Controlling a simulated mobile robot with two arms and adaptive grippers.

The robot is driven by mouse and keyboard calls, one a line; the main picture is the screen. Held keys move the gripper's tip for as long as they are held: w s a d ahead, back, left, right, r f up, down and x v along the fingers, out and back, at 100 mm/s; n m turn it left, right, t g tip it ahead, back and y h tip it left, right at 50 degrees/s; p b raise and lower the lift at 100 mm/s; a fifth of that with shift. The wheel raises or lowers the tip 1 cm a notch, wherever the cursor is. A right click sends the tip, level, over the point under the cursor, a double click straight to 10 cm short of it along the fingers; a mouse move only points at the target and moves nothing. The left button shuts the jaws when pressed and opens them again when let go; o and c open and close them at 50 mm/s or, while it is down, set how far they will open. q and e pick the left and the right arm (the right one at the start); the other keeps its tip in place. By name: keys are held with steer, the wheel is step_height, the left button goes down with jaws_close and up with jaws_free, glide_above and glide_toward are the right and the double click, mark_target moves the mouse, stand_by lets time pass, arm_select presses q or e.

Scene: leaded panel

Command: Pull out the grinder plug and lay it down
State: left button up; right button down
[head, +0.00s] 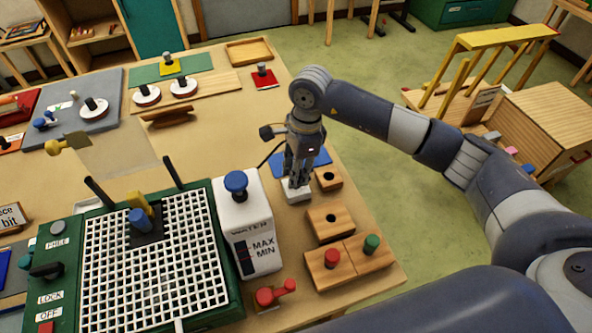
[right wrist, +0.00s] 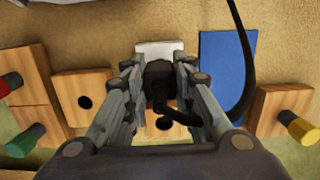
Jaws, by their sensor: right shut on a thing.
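The black grinder plug (right wrist: 158,80) is between the fingers of my right gripper (right wrist: 159,88) in the right wrist view. In the head view the right gripper (head: 296,180) points down at the white socket block (head: 297,194), and its fingers mostly hide the plug. The socket block also shows behind the plug in the right wrist view (right wrist: 160,47). I cannot tell whether the plug is seated in it. A black cord (right wrist: 246,60) curves beside the gripper. The grinder (head: 150,262), green with a white grid, stands at the left. My left gripper is out of view.
A flat blue mat (head: 318,160) lies beside the socket block, clear in the right wrist view (right wrist: 228,75). Wooden blocks with holes (head: 328,178) and coloured pegs (head: 332,258) stand close by. The white water tank (head: 246,235) is left of the gripper.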

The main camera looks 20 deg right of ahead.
steer(key=shift+r, duration=0.1)
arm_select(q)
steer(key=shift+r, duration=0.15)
arm_select(e)
steer(key=shift+r, duration=0.6)
stand_by(0.4)
steer(key=shift+s+d+r+n, duration=0.15)
steer(key=shift+s+r+n, duration=0.3)
steer(key=shift+n, duration=0.45)
arm_select(q)
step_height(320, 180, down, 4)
steer(key=b, duration=0.3)
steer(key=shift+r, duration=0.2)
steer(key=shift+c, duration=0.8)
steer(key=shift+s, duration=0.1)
arm_select(e)
steer(key=s+d+r+n, duration=0.2)
steer(key=s+n, duration=0.4)
steer(key=n, duration=0.2)
steer(key=s+d+r+n+g+h, duration=0.1)
steer(key=s+n, duration=0.6)
steer(key=shift+d+r+n, duration=0.4)
